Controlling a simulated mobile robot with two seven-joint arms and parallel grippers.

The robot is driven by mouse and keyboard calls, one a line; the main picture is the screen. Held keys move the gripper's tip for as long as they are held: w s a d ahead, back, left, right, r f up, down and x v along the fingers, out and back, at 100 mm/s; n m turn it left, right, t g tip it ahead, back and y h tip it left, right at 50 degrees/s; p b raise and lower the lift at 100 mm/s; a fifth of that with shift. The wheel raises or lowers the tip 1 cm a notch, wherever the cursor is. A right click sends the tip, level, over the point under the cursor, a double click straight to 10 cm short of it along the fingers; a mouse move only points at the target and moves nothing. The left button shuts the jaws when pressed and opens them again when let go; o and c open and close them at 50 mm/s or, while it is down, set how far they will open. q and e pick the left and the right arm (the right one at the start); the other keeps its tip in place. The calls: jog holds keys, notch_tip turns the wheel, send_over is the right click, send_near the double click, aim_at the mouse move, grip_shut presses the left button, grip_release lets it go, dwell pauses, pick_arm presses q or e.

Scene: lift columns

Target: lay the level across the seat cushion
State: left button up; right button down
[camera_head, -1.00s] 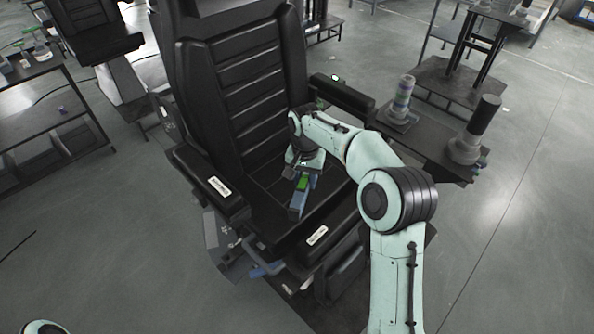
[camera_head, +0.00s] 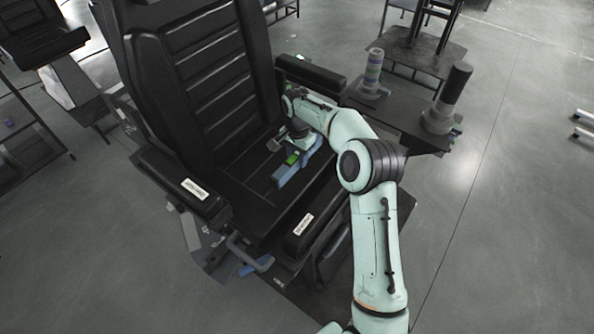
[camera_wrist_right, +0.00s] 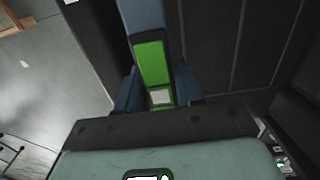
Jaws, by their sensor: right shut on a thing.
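The level is a blue bar with a bright green panel (camera_head: 284,174), over the black seat cushion (camera_head: 243,187) in the head view. My right gripper (camera_head: 297,153) is shut on the level. In the right wrist view, the level (camera_wrist_right: 152,62) runs up from between the fingers of my right gripper (camera_wrist_right: 158,97), with the dark cushion (camera_wrist_right: 215,50) behind it. In the head view the level points toward the lower left, at a slant over the cushion. I cannot tell whether it touches the cushion. My left gripper is not in view.
The chair has a tall backrest (camera_head: 212,80), a left armrest (camera_head: 181,184) and a right armrest (camera_head: 310,72). A side shelf (camera_head: 405,123) at right carries a striped cylinder (camera_head: 372,72) and a dark-topped cylinder (camera_head: 449,92).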

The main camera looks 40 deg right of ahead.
aim_at(297, 154)
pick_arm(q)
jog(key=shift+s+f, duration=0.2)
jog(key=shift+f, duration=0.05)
pick_arm(e)
jog(key=shift+f, duration=3.15)
jog(key=c, duration=0.7)
grip_release()
jog(key=shift+f, duration=0.15)
notch_tip(297, 154, up, 12)
jog(key=shift+r+p, duration=0.15)
jog(key=shift+p, duration=0.25)
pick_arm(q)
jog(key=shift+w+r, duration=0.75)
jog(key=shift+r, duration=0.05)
